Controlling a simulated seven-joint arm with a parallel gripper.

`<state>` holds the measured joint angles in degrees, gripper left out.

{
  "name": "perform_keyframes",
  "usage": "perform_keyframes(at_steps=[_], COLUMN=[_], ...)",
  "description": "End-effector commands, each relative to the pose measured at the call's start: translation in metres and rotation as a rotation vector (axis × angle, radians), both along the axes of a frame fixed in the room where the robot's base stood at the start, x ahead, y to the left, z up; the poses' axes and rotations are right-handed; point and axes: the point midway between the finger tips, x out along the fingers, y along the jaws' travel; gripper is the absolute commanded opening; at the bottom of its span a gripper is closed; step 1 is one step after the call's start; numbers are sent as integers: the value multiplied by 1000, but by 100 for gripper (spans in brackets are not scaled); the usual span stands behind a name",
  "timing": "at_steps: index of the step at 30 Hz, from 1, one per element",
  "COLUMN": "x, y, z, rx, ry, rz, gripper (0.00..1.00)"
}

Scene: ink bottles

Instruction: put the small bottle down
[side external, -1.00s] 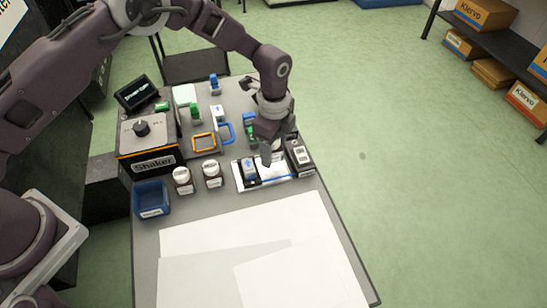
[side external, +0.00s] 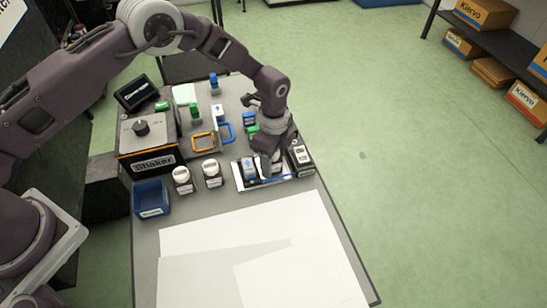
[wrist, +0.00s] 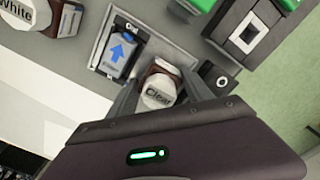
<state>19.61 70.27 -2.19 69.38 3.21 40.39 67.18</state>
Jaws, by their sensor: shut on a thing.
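The small bottle (wrist: 158,92) has a white cap marked "Clear" and brown sides. In the wrist view it sits between the two fingers of my gripper (wrist: 163,88), which is shut on it. In the side view my gripper (side external: 268,170) is low over the white tray (side external: 242,182); the hand hides most of the bottle there. I cannot tell whether the bottle's base touches the tray.
A dark device (side external: 300,158) stands close on the right of the tray. Two white-capped bottles (side external: 183,180) (side external: 212,173) and a blue bin (side external: 150,198) stand to the left. The shaker (side external: 150,148) is behind them. White sheets (side external: 250,250) cover the front.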

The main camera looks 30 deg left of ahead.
Motion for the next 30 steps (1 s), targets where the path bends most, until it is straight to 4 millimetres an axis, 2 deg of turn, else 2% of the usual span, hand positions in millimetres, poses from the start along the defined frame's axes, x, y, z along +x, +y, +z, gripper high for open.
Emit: perform_keyframes(at_steps=[4, 5, 6, 14, 17, 20, 27, 30], x=[0, 0, 0, 0, 0, 1, 1, 0], y=[0, 0, 0, 0, 0, -1, 0, 0], z=[-2, -3, -2, -2, 4, 26, 91, 109], rx=[0, 0, 0, 0, -1, -3, -2, -1], ry=[0, 0, 0, 0, -1, -4, -4, -1], rz=[0, 0, 0, 0, 0, 1, 1, 0], gripper=[11, 60, 68, 68, 68, 68, 68, 68])
